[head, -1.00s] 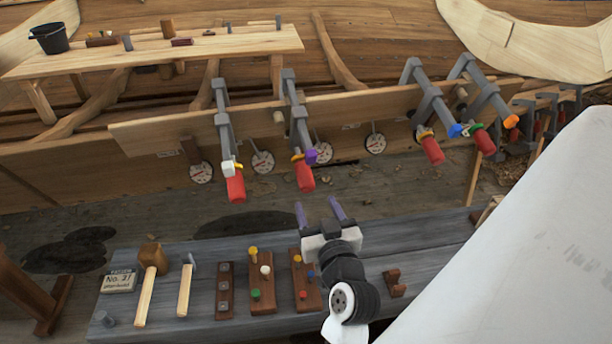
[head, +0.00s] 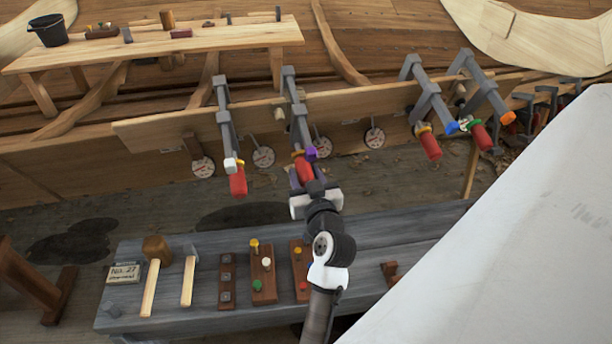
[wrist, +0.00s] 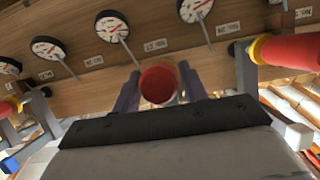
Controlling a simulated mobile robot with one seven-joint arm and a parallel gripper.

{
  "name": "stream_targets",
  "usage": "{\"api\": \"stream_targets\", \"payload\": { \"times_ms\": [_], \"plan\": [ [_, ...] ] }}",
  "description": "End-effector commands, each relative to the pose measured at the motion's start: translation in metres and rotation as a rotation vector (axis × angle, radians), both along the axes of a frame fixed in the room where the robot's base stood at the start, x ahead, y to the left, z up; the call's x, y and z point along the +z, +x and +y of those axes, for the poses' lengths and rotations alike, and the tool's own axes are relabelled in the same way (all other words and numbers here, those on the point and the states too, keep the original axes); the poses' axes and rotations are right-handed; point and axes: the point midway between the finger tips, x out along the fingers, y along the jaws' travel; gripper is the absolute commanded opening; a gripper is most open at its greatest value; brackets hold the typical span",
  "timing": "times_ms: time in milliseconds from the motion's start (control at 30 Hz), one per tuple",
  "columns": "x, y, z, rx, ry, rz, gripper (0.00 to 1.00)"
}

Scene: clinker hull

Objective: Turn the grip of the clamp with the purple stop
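The clamp with the purple stop (head: 311,153) is the second grey clamp from the left on the plank. Its red grip (head: 304,169) points down toward me, below a yellow-orange collar. My gripper (head: 302,178) is at the lower end of this grip, with one purple finger on each side. In the wrist view the round end of the red grip (wrist: 158,84) lies between the two fingers of my gripper (wrist: 160,88). The fingers look spread around it, and firm contact does not show. My gripper partly hides the grip's lower end in the head view.
A clamp with a white stop (head: 231,164) hangs to the left. Clamps with blue (head: 450,128) and orange (head: 508,118) stops are at right. Round dials (head: 263,157) line the plank. A grey bench (head: 210,318) with mallets and peg blocks lies below. A white panel (head: 510,220) fills the right.

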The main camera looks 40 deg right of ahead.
Motion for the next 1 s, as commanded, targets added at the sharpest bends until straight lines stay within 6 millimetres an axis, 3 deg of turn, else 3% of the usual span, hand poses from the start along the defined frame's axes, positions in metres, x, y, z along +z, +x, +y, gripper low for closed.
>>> {"api": "stream_targets", "payload": {
  "times_ms": [33,233,567,1000],
  "plan": [
    [0.0,-0.0001,0.0,0.0,0.0,0.0,0.36],
    [0.0001,-0.0003,0.0,0.0,0.0,0.0,0.11],
    [-0.0006,-0.0005,-0.0006,0.022,0.052,-0.026,0.11],
    [-0.0012,-0.0007,-0.0012,0.129,0.295,-0.142,0.11]
  ]
}}
